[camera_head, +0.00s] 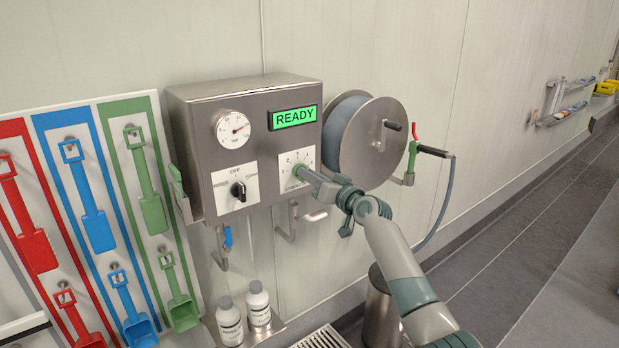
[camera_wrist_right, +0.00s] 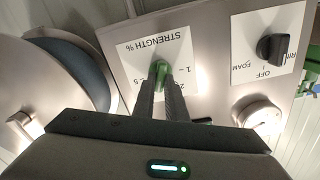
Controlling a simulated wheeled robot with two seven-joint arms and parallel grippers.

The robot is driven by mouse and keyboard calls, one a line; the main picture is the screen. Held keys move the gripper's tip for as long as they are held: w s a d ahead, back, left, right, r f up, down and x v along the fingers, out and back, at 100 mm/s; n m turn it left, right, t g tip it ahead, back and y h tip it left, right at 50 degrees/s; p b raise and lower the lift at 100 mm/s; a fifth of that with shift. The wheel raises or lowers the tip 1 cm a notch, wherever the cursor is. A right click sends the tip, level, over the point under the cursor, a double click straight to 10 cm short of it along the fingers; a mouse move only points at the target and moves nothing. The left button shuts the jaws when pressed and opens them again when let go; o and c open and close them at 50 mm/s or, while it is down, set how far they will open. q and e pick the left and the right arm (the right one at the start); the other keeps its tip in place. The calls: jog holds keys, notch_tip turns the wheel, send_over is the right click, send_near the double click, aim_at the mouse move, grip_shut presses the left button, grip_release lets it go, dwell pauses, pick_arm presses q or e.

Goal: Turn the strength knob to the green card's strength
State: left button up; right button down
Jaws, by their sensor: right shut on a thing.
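The steel control box (camera_head: 245,90) is on the wall, with a white strength dial plate (camera_head: 303,157) at its lower right. The green strength knob (camera_wrist_right: 161,66) shows between the fingertips in the right wrist view, below the words "STRENGTH %". My right gripper (camera_head: 302,172) is shut on this knob at the box front. The fingers hide much of the knob and some of its numbers, so I cannot read its setting. A green piece (camera_head: 178,188) sits at the box's left side, edge-on. I cannot read any strength on it. My left gripper is not in view.
Left of the strength plate is a black OFF/FOAM selector (camera_head: 238,191), below a round gauge (camera_head: 232,128). A green display (camera_head: 294,118) reads READY. A hose reel (camera_head: 375,140) stands close right; pipes and a blue-handled valve (camera_head: 227,237) hang below.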

jog(key=shift+m, duration=1.7)
jog(key=c, duration=1.8)
grip_release()
jog(key=shift+d, duration=0.1)
jog(key=shift+s, duration=0.1)
pick_arm(q)
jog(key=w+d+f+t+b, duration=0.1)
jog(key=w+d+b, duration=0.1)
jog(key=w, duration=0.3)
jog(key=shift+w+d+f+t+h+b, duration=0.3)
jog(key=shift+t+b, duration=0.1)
jog(key=shift+b, duration=0.25)
pick_arm(e)
jog(key=v, duration=1.7)
